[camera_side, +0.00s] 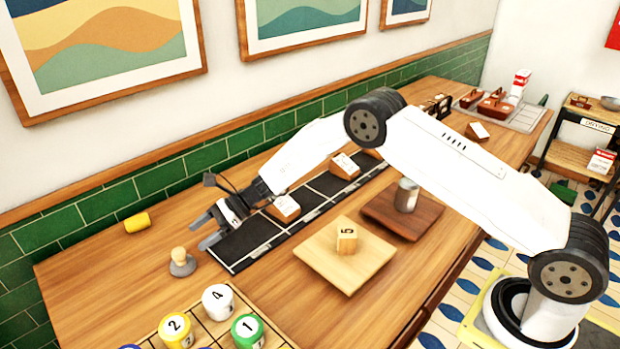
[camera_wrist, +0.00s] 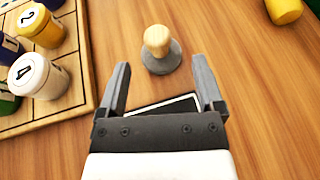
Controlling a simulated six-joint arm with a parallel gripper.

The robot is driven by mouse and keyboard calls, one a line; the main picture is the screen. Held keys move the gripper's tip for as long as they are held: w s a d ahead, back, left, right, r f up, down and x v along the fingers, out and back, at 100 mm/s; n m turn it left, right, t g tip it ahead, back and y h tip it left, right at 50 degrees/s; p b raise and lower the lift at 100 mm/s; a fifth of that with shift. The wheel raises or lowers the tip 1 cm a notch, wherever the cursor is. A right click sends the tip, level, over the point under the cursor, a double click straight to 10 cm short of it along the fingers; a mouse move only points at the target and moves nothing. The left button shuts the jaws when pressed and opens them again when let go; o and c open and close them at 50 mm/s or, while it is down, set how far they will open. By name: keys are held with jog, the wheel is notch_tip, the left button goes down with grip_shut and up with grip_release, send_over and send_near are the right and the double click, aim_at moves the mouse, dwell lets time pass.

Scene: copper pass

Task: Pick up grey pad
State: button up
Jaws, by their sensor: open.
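The grey pad (camera_side: 182,267) is a round grey disc with a pale wooden knob standing upright on it. It rests on the wooden counter to the left of the black strip. In the wrist view the grey pad (camera_wrist: 173,60) is at the top middle, just beyond the fingertips and roughly centred between them. My gripper (camera_side: 200,233) is open and empty, above the left end of the black strip, up and right of the pad in the side view. In the wrist view both fingers of my gripper (camera_wrist: 160,70) are spread apart, with no contact on the pad.
A wooden grid board (camera_side: 200,312) with numbered pots lies at the front left. A yellow cylinder (camera_side: 137,222) lies near the wall. The black strip (camera_side: 243,243) carries wooden blocks. A pale board (camera_side: 330,262) holds a block numbered 5. Counter around the pad is clear.

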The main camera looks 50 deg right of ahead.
aim_at(181, 250)
jog(key=shift+x, duration=0.85)
jog(key=shift+x, duration=2.55)
jog(key=shift+s+a+r, duration=0.1)
jog(key=shift+s+r, duration=0.05)
grip_shut()
